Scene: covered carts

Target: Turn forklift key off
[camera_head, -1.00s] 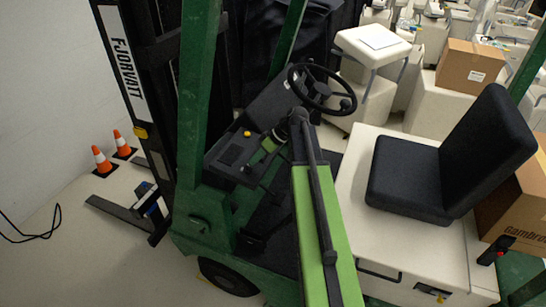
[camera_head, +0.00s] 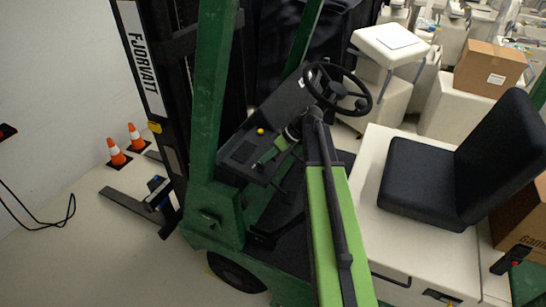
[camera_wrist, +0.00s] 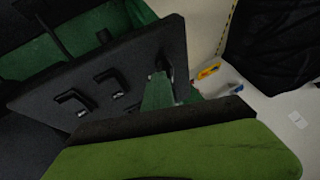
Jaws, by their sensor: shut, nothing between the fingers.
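The forklift's black dash panel (camera_head: 243,152) is left of the steering wheel (camera_head: 337,88) in the head view, with a yellow knob (camera_head: 261,131) on it. I cannot make out the key in either view. My gripper (camera_head: 261,166) is at the right edge of this panel, below the steering wheel. It appears shut and empty, and I cannot tell whether it touches anything. In the wrist view my green gripper (camera_wrist: 158,93) is in front of a black panel (camera_wrist: 60,70) bearing dark bent levers (camera_wrist: 112,80).
The forklift's green mast post (camera_head: 211,90) stands left of the panel. The black seat (camera_head: 430,180) and white body (camera_head: 370,215) are to the right. Orange cones (camera_head: 134,135) stand by the wall. Boxes (camera_head: 489,68) and covered carts (camera_head: 385,100) are behind.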

